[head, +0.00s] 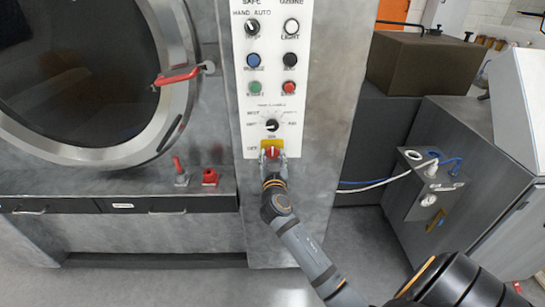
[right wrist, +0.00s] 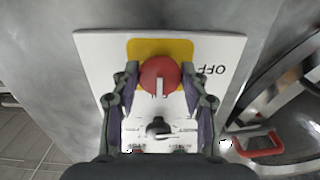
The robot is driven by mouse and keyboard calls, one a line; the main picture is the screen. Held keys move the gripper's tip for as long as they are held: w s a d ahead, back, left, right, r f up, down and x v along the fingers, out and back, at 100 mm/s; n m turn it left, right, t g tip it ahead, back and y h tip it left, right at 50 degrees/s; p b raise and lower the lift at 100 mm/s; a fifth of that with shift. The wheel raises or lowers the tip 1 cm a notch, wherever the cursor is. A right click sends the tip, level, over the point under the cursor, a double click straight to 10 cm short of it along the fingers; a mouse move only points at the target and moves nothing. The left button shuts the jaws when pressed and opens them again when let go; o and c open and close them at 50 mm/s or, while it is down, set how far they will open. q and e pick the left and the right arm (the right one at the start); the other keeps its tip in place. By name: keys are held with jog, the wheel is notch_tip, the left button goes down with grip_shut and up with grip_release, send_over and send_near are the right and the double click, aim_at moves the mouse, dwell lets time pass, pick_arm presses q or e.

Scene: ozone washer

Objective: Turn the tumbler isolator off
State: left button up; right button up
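The tumbler isolator is a round red knob (head: 272,152) on a yellow plate (head: 265,143), low on the white control panel (head: 240,100), with "OFF" printed to its left. In the upside-down right wrist view the red knob (right wrist: 160,75) shows large on its yellow plate (right wrist: 180,48). Its pale mark points down there, away from "OFF" at the right. My right gripper (head: 273,157) is at the knob; in the wrist view its open fingers (right wrist: 159,80) stand on either side, with narrow gaps seeming to remain. My left gripper is not in view.
A black selector (head: 272,125) sits just above the isolator. Buttons and other selectors are higher up. A round door with a red handle (head: 178,75) is at the left, above a ledge with red fittings (head: 209,177). A grey machine with cables (head: 430,185) stands at right.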

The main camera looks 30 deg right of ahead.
jog(key=c, duration=0.3)
jog(key=shift+c, duration=0.2)
jog(key=n, duration=0.3)
jog(key=shift+n, duration=0.4)
jog(key=n, duration=0.4)
jog(key=shift+d+r+n, duration=0.1)
jog(key=shift+n, duration=0.2)
jog(key=n+p, duration=0.1)
jog(key=n, duration=0.3)
jog(key=shift+p, duration=0.35)
jog(key=shift+n+p, duration=0.9)
jog(key=shift+n, duration=1.8)
jog(key=shift+s, duration=0.1)
